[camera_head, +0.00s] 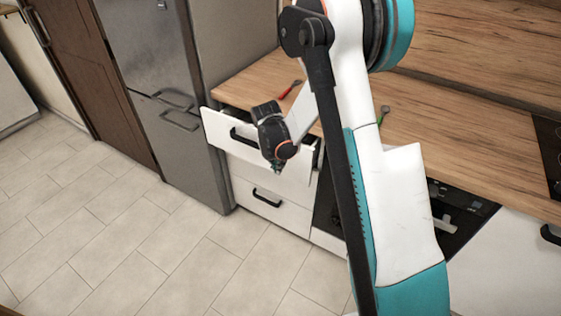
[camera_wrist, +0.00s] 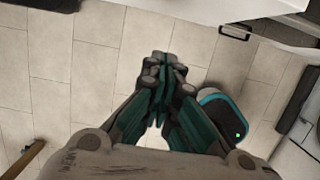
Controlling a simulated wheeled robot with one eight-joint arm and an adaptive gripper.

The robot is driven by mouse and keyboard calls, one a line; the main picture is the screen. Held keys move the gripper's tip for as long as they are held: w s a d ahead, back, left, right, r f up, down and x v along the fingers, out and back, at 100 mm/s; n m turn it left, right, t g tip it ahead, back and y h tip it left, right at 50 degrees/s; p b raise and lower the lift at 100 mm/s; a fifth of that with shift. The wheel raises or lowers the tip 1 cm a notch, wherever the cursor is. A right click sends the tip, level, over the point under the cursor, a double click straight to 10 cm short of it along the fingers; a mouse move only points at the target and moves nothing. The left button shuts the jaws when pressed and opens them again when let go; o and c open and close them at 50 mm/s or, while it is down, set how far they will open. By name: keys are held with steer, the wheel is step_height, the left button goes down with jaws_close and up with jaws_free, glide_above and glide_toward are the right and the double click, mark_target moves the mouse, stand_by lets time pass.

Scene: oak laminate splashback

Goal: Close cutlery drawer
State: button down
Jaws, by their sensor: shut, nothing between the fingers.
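The top drawer (camera_head: 215,130), with a white front and black handle, stands pulled out from the cabinet below the wooden counter. Its inside is hidden from this angle. My gripper (camera_head: 277,166) is in front of the right part of the drawer front in the head view, pointing downward, and covers part of it. I cannot tell whether it touches the front. In the wrist view my gripper (camera_wrist: 160,62) has its fingers together and empty, with floor tiles behind them. A white panel edge (camera_wrist: 205,9) shows at the top of that view.
A lower drawer (camera_head: 268,198) with a black handle is shut. A grey fridge (camera_head: 165,90) stands left of the cabinet. A red-handled utensil (camera_head: 289,90) and a green one (camera_head: 384,111) lie on the counter (camera_head: 450,130). The tiled floor (camera_head: 110,230) in front is clear.

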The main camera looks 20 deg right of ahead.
steer(key=w+d+f+b, duration=0.2)
steer(key=w+d+f, duration=0.1)
steer(key=d+f, duration=0.1)
steer(key=shift+f+b, duration=0.15)
steer(key=shift+b, duration=0.25)
steer(key=shift+d, duration=0.15)
